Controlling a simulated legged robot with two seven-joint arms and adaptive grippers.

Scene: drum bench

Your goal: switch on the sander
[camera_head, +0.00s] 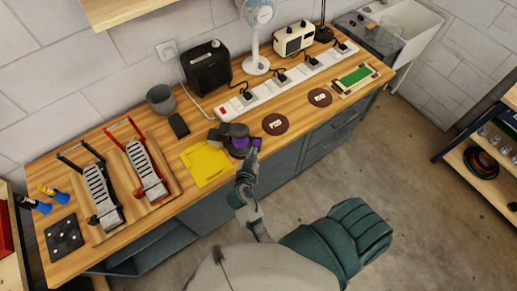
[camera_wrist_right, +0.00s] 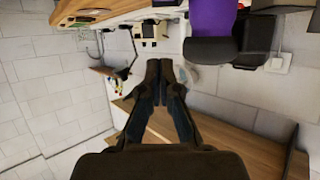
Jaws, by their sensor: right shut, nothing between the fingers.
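The sander (camera_head: 238,130), dark grey with purple parts, sits on the wooden bench near its front edge, just right of a yellow sheet. Its purple and dark body also shows large at the top of the right wrist view (camera_wrist_right: 211,20). My right gripper (camera_head: 249,156) is at the front side of the sander, close to its purple end; I cannot tell whether they touch. In the wrist view its fingers (camera_wrist_right: 160,82) are together, with nothing between them. The sander's switch is too small to make out. My left gripper is not in view.
The yellow sheet (camera_head: 206,166) lies left of the sander. A white power strip (camera_head: 264,94) with plugs runs behind it. Brown round pads (camera_head: 276,124) lie to the right. Clamp-like tools (camera_head: 148,170) stand left. A black speaker-like box (camera_head: 207,70) and white fan (camera_head: 256,40) stand behind.

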